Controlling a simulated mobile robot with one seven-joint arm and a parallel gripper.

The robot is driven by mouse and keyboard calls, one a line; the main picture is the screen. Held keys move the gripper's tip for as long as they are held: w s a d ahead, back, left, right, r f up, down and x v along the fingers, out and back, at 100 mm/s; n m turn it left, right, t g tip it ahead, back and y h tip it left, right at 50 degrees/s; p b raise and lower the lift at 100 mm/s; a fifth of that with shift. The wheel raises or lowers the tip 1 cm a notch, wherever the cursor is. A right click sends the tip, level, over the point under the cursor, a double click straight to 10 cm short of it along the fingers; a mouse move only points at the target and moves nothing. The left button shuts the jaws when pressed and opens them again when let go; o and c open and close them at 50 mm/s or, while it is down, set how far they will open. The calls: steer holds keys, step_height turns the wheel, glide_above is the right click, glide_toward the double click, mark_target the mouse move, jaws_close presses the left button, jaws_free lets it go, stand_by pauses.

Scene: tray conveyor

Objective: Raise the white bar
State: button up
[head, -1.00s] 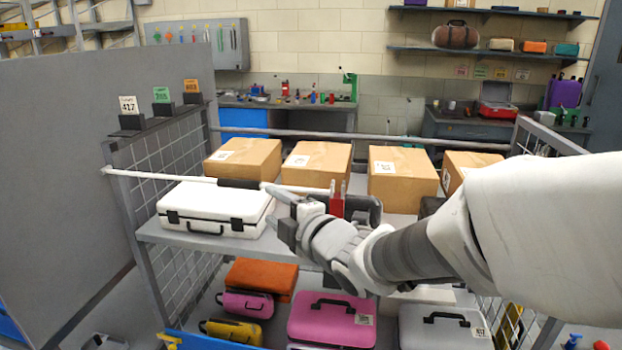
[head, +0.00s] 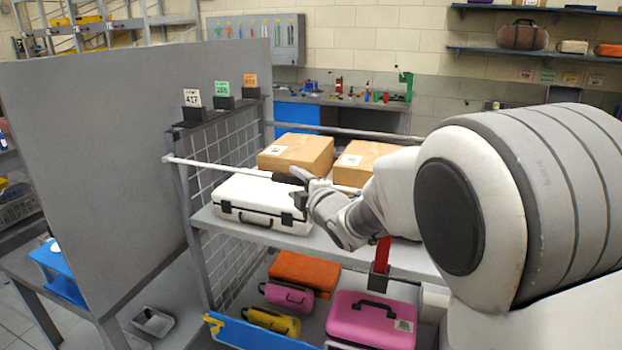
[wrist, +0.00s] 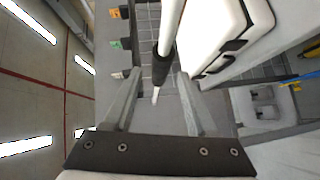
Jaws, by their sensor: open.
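The white bar (head: 230,170) runs nearly level across the front of the shelf rack, above the white case (head: 262,203). Its left end is at the rack's left post. A black sleeve (wrist: 161,68) sits around the bar, and the bar also shows in the wrist view (wrist: 170,22). My gripper (wrist: 158,76) is open, with one finger on each side of the bar at the sleeve. I cannot tell whether either finger touches it. In the head view my gripper (head: 303,180) covers part of the bar, and my arm hides its right end.
Cardboard boxes (head: 297,152) stand on the upper shelf behind the bar. A red upright piece (head: 382,250) shows below my arm. Pink (head: 365,322), orange and yellow cases lie on the lower shelf. A grey panel (head: 110,150) stands to the left.

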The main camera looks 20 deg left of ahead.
mark_target(294, 182)
steer(key=shift+x, duration=1.7)
jaws_close()
